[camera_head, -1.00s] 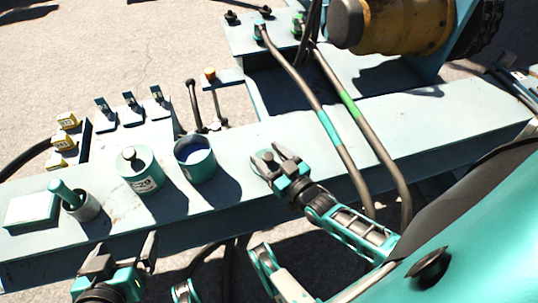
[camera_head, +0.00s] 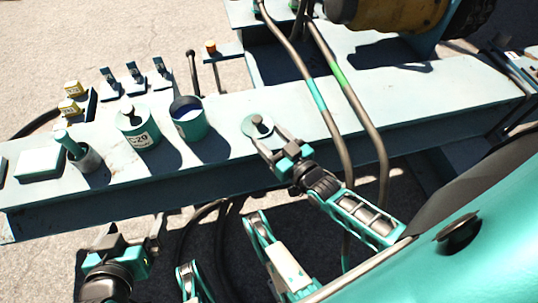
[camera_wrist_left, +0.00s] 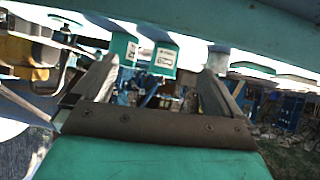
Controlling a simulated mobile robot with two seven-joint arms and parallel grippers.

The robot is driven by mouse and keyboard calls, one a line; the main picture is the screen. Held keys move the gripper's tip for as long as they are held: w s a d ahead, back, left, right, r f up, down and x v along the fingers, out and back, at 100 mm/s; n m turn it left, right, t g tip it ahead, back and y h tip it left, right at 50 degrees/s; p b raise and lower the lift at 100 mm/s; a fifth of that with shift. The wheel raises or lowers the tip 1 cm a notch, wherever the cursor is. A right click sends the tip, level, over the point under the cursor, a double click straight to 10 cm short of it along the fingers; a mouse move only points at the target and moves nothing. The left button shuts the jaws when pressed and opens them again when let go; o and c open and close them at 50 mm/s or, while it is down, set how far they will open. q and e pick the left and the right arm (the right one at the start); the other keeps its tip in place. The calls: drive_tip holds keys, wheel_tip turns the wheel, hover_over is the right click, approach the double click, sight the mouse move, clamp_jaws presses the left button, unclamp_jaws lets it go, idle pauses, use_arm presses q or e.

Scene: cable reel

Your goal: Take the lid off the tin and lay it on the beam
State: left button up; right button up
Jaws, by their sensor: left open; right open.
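An open teal tin (camera_head: 190,127) with a dark blue inside stands on the pale beam (camera_head: 330,111). A round teal lid (camera_head: 248,124) with a dark knob lies on the beam to the right of that tin. My right gripper (camera_head: 266,138) is open at the lid's near edge; whether a finger touches it I cannot tell. A second tin (camera_head: 137,134), labelled C20, has its knobbed lid on. My left gripper (camera_head: 136,232) is open and empty in front of the beam, and its fingers show in the left wrist view (camera_wrist_left: 155,85).
A small cup (camera_head: 88,160) with a teal-handled tool and a pale block (camera_head: 40,164) stand at the beam's left end. Two hoses (camera_head: 335,115) cross the beam right of the lid.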

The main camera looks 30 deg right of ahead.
drive_tip(key=s+a+r+g+y, duration=0.1)
drive_tip(key=s+a+r+g, duration=0.15)
drive_tip(key=a+r, duration=0.45)
drive_tip(key=s+g, duration=0.4)
drive_tip(key=s, duration=0.3)
use_arm(q)
drive_tip(key=s+a+r+y+p, duration=0.1)
drive_tip(key=a+r+p, duration=0.3)
drive_tip(key=r+p, duration=0.9)
drive_tip(key=p, duration=0.7)
drive_tip(key=shift+s+r, duration=0.35)
drive_tip(key=shift+s, duration=0.05)
use_arm(e)
drive_tip(key=s+d+r+h, duration=0.2)
drive_tip(key=d+r, duration=0.1)
drive_tip(key=r, duration=0.9)
drive_tip(key=shift+s+d+n, duration=0.15)
drive_tip(key=shift+d+n, duration=0.15)
drive_tip(key=shift+d, duration=0.1)
